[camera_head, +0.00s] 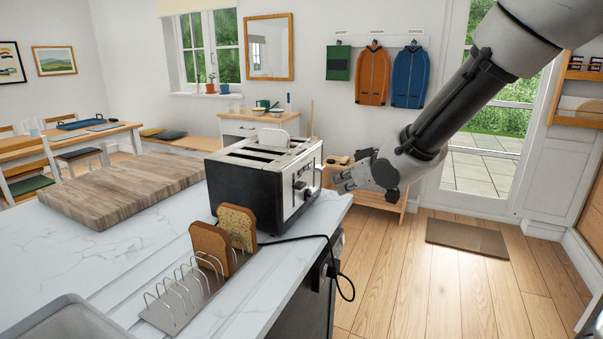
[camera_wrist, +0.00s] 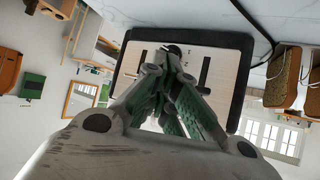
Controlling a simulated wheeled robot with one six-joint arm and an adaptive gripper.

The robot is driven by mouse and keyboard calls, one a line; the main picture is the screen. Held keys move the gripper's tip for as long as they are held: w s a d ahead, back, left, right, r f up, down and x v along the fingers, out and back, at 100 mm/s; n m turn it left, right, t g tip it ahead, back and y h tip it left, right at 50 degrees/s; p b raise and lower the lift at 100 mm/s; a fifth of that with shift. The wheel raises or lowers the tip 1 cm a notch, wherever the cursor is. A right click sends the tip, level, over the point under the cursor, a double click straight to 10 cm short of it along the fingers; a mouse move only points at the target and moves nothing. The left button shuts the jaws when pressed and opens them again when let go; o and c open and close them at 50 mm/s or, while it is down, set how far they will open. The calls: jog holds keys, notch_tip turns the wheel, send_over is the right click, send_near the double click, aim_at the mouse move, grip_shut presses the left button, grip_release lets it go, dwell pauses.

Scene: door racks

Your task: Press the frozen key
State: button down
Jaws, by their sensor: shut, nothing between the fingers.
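The black and silver toaster (camera_head: 262,180) stands on the white counter. Its control end faces right, with a knob and small controls too small to read. In the wrist view the toaster's pale control face (camera_wrist: 215,62) shows two dark vertical slots. My fingers cover the middle of that face, and I cannot make out a key marked frozen. My gripper (camera_head: 340,182) is shut and empty, just right of the control end; it also shows in the wrist view (camera_wrist: 168,62). I cannot tell whether the fingertips touch the face.
A wire toast rack (camera_head: 178,303) with two brown toast slices (camera_head: 208,248) stands in front of the toaster. A wooden board (camera_head: 125,187) lies to its left. A black cord (camera_head: 332,250) runs to a socket on the counter's side.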

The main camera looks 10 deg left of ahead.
jog(key=w+a, duration=0.2)
jog(key=a, duration=0.5)
jog(key=shift+w, duration=0.2)
jog(key=shift+a, duration=0.1)
dwell(1.2)
jog(key=shift+w+a, duration=0.15)
jog(key=shift+a, duration=0.2)
jog(key=shift+w+a, duration=0.15)
jog(key=shift+a, duration=0.2)
dwell(0.5)
dwell(0.4)
jog(key=shift+s+d, duration=0.3)
jog(key=shift+d, duration=0.45)
jog(key=shift+d, duration=0.1)
jog(key=d, duration=0.1)
jog(key=s+d, duration=0.1)
jog(key=d, duration=0.2)
jog(key=shift+s+d, duration=0.25)
jog(key=shift+s, duration=0.1)
